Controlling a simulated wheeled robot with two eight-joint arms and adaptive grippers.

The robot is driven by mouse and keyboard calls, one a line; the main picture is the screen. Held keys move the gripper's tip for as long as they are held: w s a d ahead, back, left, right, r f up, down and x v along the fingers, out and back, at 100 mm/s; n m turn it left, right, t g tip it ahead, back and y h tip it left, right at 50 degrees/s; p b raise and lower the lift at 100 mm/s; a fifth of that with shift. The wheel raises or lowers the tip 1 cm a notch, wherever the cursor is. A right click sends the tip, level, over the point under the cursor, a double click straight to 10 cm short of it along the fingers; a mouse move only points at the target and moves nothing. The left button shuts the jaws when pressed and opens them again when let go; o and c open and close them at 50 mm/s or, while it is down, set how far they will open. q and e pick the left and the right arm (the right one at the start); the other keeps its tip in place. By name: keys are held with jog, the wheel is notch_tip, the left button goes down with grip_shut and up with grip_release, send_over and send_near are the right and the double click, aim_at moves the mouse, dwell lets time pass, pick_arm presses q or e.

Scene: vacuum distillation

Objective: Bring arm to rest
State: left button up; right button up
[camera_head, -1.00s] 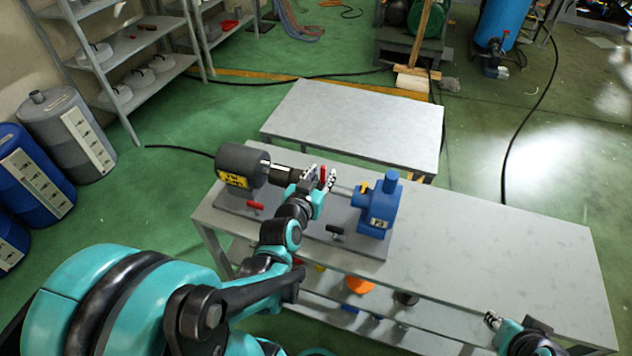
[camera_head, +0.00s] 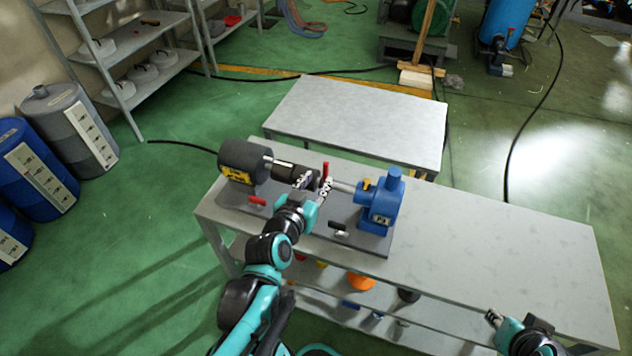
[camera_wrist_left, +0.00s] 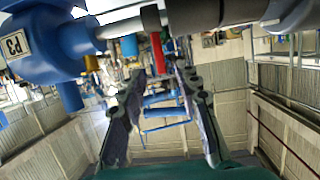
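My left gripper (camera_head: 312,186) is above the middle of the pump assembly on the grey table, close to a red valve handle (camera_head: 326,169). In the left wrist view its two fingers (camera_wrist_left: 158,82) stand apart with nothing held between them. The red handle (camera_wrist_left: 158,53) hangs from the pipe just beyond the fingertips in that view. The blue pump (camera_head: 380,200) is right of the gripper, and the dark motor (camera_head: 243,160) is left of it. My right gripper (camera_head: 493,317) is small at the lower right, over the table's front edge; its finger opening is unclear.
The long grey table (camera_head: 500,235) is bare to the right of the pump. A red lever (camera_head: 257,201) and a black lever (camera_head: 338,226) sit along the assembly's front. An orange item (camera_head: 361,282) is on the lower shelf. A second table (camera_head: 360,120) stands behind, empty.

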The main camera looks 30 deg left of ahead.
pick_arm(q)
jog(key=s+d+f+m+g+h, duration=0.1)
jog(key=s+d+g, duration=0.2)
jog(key=d, duration=0.3)
jog(key=s+d+f+m+g+h, duration=0.1)
jog(key=s+d+f+g+h, duration=0.1)
jog(key=d, duration=0.4)
jog(key=shift+s+d+m+g, duration=0.25)
jog(key=shift+s+m+g, duration=0.15)
jog(key=shift+s+g, duration=0.4)
jog(key=shift+w, duration=0.1)
